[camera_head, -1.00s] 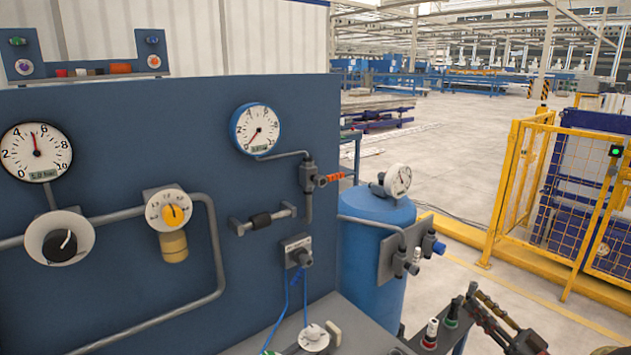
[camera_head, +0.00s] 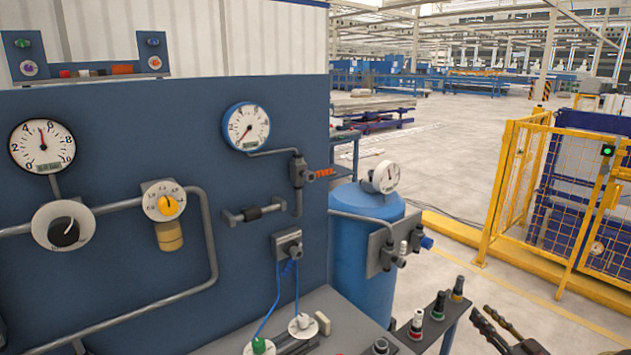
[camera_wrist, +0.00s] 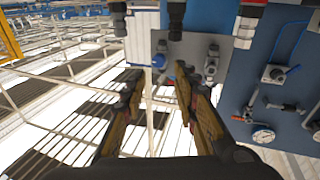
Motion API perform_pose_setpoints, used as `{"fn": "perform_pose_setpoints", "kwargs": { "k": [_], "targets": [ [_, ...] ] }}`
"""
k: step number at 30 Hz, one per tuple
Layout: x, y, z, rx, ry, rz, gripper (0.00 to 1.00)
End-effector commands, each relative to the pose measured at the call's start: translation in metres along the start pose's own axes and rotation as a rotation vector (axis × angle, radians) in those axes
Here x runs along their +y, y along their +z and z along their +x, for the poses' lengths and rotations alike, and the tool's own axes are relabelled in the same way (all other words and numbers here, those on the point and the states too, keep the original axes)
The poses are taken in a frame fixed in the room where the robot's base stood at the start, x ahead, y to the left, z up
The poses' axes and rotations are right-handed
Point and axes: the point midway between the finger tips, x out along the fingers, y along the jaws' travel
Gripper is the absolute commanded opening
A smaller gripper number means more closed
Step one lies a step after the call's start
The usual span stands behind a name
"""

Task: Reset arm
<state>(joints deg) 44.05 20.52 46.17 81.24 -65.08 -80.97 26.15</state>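My gripper (camera_head: 481,315) shows at the lower right edge of the head view, with its dark, brownish fingers partly cut off by the frame. In the wrist view my gripper (camera_wrist: 158,85) has its two fingers spread apart, with nothing held between them. The grey plate with fittings (camera_wrist: 195,55) lies beyond the fingertips, at the top of the wrist view. The rest of my arm is not in the head view.
A blue panel (camera_head: 120,110) with gauges and pipes fills the left. A blue tank (camera_head: 365,215) with fittings stands right of it. A workbench (camera_head: 345,335) and a bench with capped pieces (camera_head: 436,306) lie in front. A yellow fence (camera_head: 545,190) stands right; open floor lies behind.

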Motion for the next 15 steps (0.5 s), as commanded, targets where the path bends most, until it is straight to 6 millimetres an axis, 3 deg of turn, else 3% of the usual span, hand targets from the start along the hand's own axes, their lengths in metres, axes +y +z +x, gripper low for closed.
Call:
{"fn": "perform_pose_setpoints", "kwargs": {
  "k": [4,8,12,15],
  "targets": [
    [0.031,0.043,-0.012,-0.167,0.153,-0.007,0.3],
    [0.063,0.073,-0.039,-0.372,0.328,-0.017,0.3],
    [0.078,0.082,-0.074,-0.597,0.488,-0.011,0.3],
    [0.072,0.077,-0.101,-0.754,0.579,0.007,0.3]
  ]
}}
